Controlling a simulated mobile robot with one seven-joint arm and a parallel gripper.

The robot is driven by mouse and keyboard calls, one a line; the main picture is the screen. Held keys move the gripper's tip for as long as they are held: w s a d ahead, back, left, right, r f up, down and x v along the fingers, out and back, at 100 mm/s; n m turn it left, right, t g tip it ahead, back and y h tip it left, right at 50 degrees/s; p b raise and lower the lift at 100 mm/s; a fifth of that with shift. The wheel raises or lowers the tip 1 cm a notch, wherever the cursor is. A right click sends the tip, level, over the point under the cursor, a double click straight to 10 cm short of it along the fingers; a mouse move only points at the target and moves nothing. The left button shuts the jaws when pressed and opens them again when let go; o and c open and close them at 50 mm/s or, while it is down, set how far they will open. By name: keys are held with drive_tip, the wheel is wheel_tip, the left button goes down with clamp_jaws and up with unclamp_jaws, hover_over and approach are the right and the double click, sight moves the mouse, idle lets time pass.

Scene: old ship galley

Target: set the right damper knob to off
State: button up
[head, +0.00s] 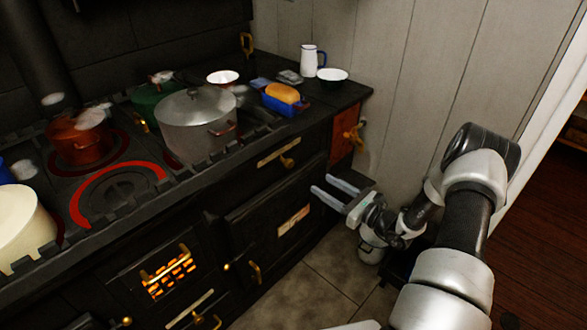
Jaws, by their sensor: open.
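The black stove (90,240) fills the left and middle of the head view. A brass knob (287,161) sits beside a pale plate (278,152) high on the right part of its front. Another brass knob (205,319) is low at the bottom edge, by a similar pale plate (190,309). I cannot tell for certain which one is the right damper knob, and no setting is readable. My gripper (320,184) is open and empty, its two pale fingers pointing left. In the picture it is below and right of the upper knob, apart from it.
A large lidded pot (198,124) and a red pot (78,146) stand on the stove near glowing rings. A blue dish with bread (282,101), a white jug (309,62) and a bowl (332,75) stand at the back right. Tiled floor (320,290) is clear in front.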

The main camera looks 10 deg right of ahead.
sight(291, 165)
drive_tip(key=b+x, duration=0.1)
drive_tip(key=x, duration=1.3)
drive_tip(key=shift+w+b, duration=0.1)
drive_tip(key=shift+b, duration=0.25)
